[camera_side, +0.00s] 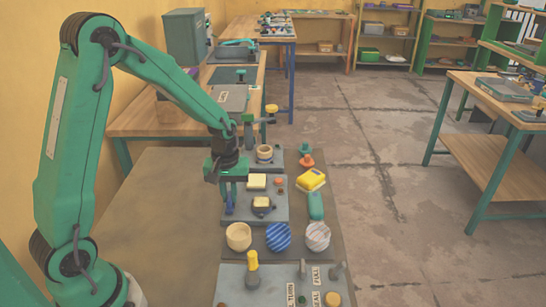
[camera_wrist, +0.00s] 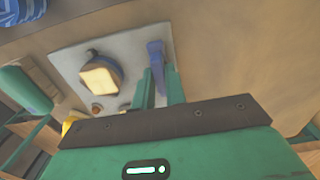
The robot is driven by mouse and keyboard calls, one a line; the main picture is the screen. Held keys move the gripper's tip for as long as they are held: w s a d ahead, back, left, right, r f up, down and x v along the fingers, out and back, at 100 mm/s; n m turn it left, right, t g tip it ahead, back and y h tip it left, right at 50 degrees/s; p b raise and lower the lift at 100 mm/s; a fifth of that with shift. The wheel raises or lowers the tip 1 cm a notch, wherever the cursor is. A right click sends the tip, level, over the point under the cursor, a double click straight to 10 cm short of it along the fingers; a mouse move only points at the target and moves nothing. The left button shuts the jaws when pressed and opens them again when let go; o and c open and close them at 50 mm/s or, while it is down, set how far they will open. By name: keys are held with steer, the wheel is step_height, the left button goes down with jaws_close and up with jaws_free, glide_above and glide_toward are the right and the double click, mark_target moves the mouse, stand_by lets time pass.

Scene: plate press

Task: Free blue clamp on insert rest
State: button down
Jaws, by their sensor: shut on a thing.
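A small blue clamp (camera_side: 229,209) stands at the left edge of a grey plate (camera_side: 275,213). In the wrist view the clamp (camera_wrist: 156,52) rises between my fingertips. My gripper (camera_side: 230,190) points down over it and is shut on it, with green fingers at both sides in the wrist view (camera_wrist: 159,75). A cream block (camera_side: 262,202) sits in a dark holder on the same plate, right of the clamp; it also shows in the wrist view (camera_wrist: 100,76). My fingers hide the clamp's lower part in the wrist view.
A second cream block (camera_side: 257,181) lies just behind. A yellow block (camera_side: 311,179) and a green piece (camera_side: 315,206) are to the right. The bench left of the plate is clear.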

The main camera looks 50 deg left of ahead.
mark_target(229, 196)
steer(key=c, duration=1.4)
jaws_free()
steer(key=shift+c, duration=0.2)
steer(key=shift+r, duration=3.95)
